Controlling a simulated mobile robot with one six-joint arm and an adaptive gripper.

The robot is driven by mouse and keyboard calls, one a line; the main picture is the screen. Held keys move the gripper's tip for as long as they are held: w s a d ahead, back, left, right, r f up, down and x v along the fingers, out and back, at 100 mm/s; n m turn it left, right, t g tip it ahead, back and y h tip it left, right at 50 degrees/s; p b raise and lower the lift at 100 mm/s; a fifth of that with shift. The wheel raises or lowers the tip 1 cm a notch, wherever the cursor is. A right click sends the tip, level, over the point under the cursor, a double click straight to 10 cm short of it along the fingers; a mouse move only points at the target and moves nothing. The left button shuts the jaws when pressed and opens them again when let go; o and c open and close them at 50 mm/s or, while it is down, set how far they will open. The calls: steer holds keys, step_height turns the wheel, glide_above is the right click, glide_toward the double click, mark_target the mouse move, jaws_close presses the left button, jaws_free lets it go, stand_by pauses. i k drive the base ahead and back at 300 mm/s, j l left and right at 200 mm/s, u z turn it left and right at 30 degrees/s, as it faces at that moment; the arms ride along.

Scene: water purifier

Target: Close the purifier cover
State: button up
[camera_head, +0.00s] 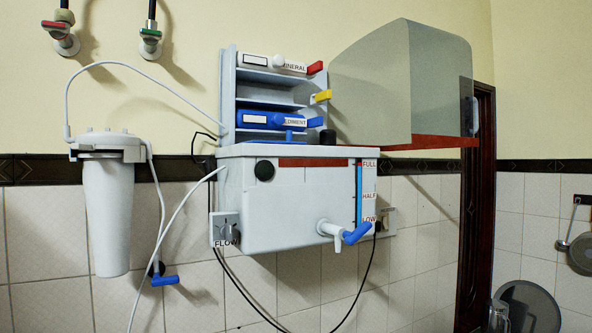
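The purifier (290,210) is a grey-white box on the tiled wall, with an open rack above it. Its cover (370,90), a large translucent grey shell with a red lower edge, stands swung open to the right of the rack. The rack's front is exposed. It holds a white cartridge labelled MINERAL (273,64) at the top and a blue cartridge labelled SEDIMENT (270,120) below. My gripper is not in view.
A white filter housing (108,205) hangs at the left with thin hoses. Two wall valves (61,38) (150,42) sit at the upper left. A dark doorway (476,210) is at the right.

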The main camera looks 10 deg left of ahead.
mark_target(419, 142)
steer(key=i+l, duration=0.2)
steer(key=l, duration=0.2)
steer(key=i+l, duration=0.2)
steer(key=l, duration=0.15)
steer(key=i+l, duration=0.25)
steer(key=l, duration=0.15)
steer(key=i+l+u, duration=0.1)
steer(key=l, duration=0.25)
steer(key=i, duration=0.1)
